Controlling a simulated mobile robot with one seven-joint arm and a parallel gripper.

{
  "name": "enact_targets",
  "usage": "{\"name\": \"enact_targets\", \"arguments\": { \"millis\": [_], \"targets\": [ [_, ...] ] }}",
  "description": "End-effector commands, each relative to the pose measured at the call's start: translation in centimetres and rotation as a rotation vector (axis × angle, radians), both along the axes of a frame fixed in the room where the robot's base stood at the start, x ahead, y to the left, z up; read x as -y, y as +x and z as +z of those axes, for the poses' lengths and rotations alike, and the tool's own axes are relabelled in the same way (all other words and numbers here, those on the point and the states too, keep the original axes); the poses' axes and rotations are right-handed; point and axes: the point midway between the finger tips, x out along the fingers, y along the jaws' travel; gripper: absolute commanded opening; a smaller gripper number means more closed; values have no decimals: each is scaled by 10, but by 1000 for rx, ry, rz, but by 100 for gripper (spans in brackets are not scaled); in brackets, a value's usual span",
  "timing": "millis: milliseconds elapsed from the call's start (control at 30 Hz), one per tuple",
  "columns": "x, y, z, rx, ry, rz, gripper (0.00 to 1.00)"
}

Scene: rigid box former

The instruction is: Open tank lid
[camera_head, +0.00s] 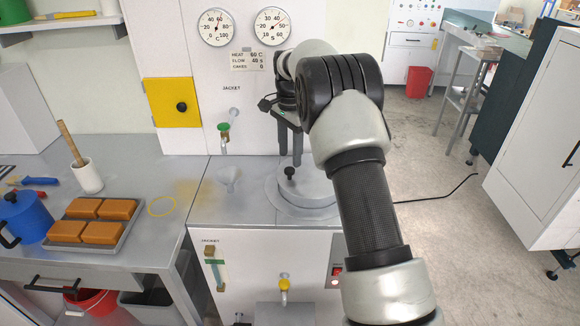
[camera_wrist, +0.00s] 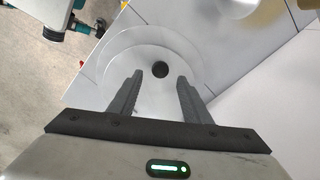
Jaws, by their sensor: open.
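The tank lid (camera_head: 304,189) is a round pale grey disc set in the machine's worktop, and it lies flat. Its black knob (camera_head: 290,173) stands up from it. My gripper (camera_head: 290,162) is above the lid, fingers pointing down, near the knob. In the wrist view the lid (camera_wrist: 150,82) lies below, and the black knob (camera_wrist: 160,69) shows beyond and between the tips of my open gripper (camera_wrist: 158,76). Nothing is between the fingers that I can see. My arm hides part of the lid's right side in the head view.
A white funnel (camera_head: 230,178) stands on the worktop left of the lid. A green-handled tap (camera_head: 224,130) and yellow panel (camera_head: 172,103) are on the wall panel behind. A tray of orange blocks (camera_head: 105,235) sits on the left bench. Grey floor lies to the right.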

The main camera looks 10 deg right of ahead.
Motion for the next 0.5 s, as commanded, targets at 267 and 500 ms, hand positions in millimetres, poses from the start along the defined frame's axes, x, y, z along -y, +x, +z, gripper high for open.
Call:
{"name": "enact_targets", "arguments": {
  "millis": [267,500],
  "targets": [
    [0,0,-40,0,0,0,44],
    [0,0,-47,1,0,0,44]
  ]
}}
